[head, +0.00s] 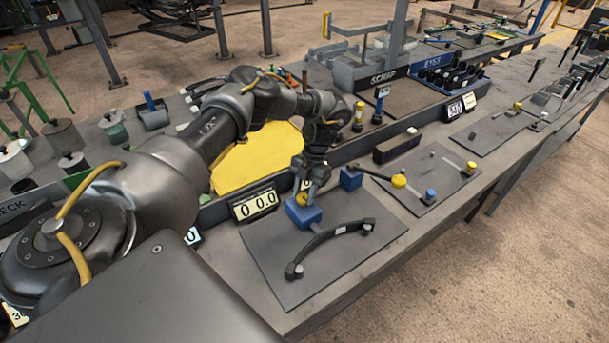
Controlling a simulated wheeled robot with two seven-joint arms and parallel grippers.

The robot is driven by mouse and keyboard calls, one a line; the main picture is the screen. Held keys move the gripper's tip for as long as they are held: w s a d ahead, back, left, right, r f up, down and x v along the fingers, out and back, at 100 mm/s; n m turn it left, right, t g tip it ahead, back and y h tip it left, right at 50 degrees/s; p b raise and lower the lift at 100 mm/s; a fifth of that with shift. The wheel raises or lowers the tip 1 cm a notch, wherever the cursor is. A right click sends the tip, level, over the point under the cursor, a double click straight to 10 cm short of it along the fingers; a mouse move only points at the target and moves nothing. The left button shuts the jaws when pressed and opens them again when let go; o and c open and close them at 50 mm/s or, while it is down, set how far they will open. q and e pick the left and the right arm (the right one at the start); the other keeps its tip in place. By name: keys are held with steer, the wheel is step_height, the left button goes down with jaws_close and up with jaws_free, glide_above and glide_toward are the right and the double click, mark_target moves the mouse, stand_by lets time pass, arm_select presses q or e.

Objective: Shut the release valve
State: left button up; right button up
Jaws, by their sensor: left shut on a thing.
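A blue block-shaped valve body (303,216) sits on a dark grey plate (262,262) at the bench's front edge. A small yellow part (302,200) shows on top of it. I take this to be the release valve, but no label is readable. My left gripper (304,194) points down over the blue body and is shut on the yellow part. The fingers hide much of that part, so I cannot tell which way it is turned. My right gripper is not in view.
A black curved handle (330,246) lies on the same plate, just in front. A counter display (255,204) stands behind left. A second blue block (351,179) has a lever with a yellow knob (399,181) to the right.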

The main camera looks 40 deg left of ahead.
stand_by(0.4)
arm_select(q)
steer(key=o, duration=1)
steer(key=shift+c, duration=0.2)
steer(key=shift+r, duration=0.1)
steer(key=b+v, duration=0.2)
steer(key=v, duration=0.8)
steer(key=shift+r, duration=0.35)
steer(key=shift+w, duration=0.1)
